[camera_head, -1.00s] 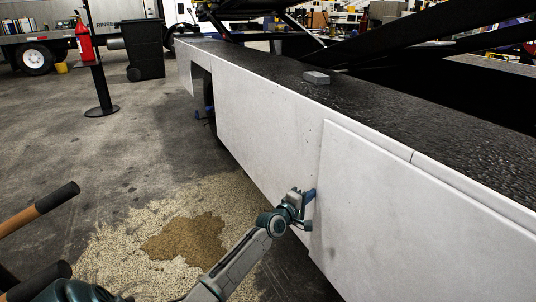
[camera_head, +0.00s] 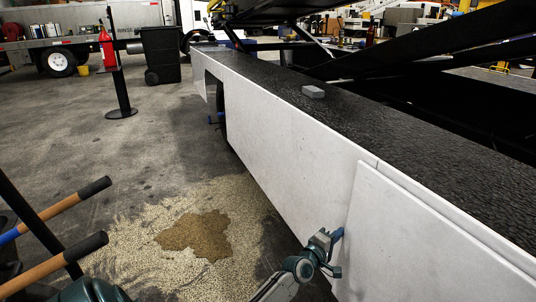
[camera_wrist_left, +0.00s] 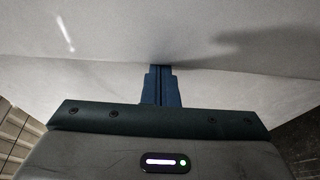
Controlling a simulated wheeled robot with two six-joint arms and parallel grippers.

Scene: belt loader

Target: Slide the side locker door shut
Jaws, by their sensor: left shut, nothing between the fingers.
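The side locker door (camera_head: 430,245) is a large flat white panel at the right of the head view, standing slightly proud of the white vehicle side (camera_head: 290,160). Its near end runs out of the picture. My left gripper (camera_head: 337,235) is shut and empty, with its blue fingertips at the door's left edge. In the left wrist view the closed fingers (camera_wrist_left: 161,85) reach a white surface with an edge line across it. I cannot tell for sure whether they touch it. The locker opening is not visible. My right gripper is not in view.
A grey block (camera_head: 313,92) lies on the black top deck (camera_head: 370,120). Wooden-handled tools (camera_head: 60,210) stand at the left. Granules with a brown stain (camera_head: 195,235) cover the floor beside the vehicle. A black bin (camera_head: 160,55) and red extinguisher (camera_head: 106,50) stand farther back.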

